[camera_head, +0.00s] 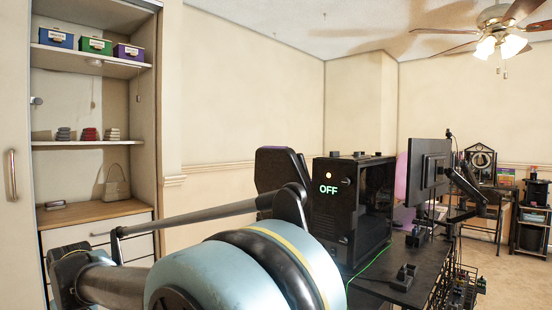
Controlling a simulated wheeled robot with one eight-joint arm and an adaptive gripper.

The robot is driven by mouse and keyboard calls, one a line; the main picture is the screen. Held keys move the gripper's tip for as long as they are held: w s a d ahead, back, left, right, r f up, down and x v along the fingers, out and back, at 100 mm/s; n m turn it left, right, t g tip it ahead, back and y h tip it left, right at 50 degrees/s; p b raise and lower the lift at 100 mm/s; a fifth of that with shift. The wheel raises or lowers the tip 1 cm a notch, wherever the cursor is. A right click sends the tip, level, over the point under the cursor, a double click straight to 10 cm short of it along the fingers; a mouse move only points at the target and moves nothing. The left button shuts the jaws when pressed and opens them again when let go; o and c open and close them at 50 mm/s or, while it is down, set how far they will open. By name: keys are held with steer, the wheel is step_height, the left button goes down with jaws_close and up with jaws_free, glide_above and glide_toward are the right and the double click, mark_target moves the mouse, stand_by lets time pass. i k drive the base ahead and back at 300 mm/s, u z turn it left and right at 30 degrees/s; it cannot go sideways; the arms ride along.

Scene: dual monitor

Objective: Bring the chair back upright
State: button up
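A dark padded shape with a purplish edge, which looks like the chair's backrest (275,165), shows left of the black computer tower. Its lower part is hidden behind my arm and the tower. I cannot tell whether the chair stands upright, leans or is tipped. My arm's large blue-grey joint and links fill the lower left and middle foreground, and one long link reaches right in front of the backrest. My gripper is not visible, so its opening and its distance from the chair cannot be seen.
A black desk (395,285) holds the computer tower (350,210) reading OFF and a monitor (428,172). An open closet with shelves (95,141) and drawers stands at left. A small rack (532,220) stands at far right. Some floor (510,275) shows clear at right.

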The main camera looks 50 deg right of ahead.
mark_target(275, 167)
steer(key=z, duration=0.3)
steer(key=i, duration=1.1)
steer(key=z, duration=0.9)
steer(key=i, duration=0.9)
steer(key=z, duration=1.1)
steer(key=i, duration=0.6)
steer(key=z, duration=0.3)
